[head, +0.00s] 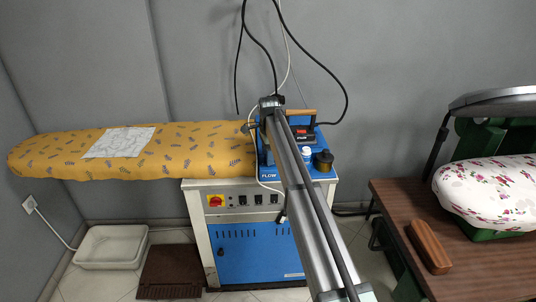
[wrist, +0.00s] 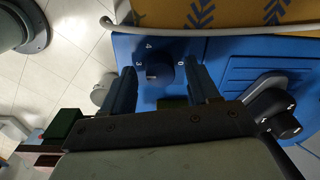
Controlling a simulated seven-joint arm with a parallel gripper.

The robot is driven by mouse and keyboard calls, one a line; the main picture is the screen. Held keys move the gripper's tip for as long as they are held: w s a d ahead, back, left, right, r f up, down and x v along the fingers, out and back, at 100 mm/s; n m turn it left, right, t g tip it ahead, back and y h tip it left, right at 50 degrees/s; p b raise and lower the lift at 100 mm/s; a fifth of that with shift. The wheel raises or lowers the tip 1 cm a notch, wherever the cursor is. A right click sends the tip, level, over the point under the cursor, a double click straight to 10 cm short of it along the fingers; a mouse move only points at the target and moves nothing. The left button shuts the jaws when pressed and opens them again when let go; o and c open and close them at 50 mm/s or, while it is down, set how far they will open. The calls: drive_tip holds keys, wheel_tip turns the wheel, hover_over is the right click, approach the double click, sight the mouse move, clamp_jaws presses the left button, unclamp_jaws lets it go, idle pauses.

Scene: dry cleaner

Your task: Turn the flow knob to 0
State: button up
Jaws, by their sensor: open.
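In the wrist view a round dark knob (wrist: 161,68) sits on the blue panel (wrist: 225,50), with the numbers 4 and 3 to its left and 0 to its right. A pale mark shows on the knob's lower left, but its pointer setting is unclear. My gripper (wrist: 158,76) is open, with one finger on each side of the knob. There seems to be a gap at each side; contact cannot be told. In the head view the FLOW label (head: 269,176) shows on the blue unit, beside my arm, which hides part of the panel.
A second dark knob (wrist: 277,113) is at the right in the wrist view. A pale hose (wrist: 220,30) runs along the panel's edge. The yellow ironing board (head: 190,150) extends left. A wooden table (head: 480,260) with a brush (head: 428,246) stands right.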

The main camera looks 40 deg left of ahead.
drive_tip(key=c, duration=1)
drive_tip(key=shift+c, duration=0.2)
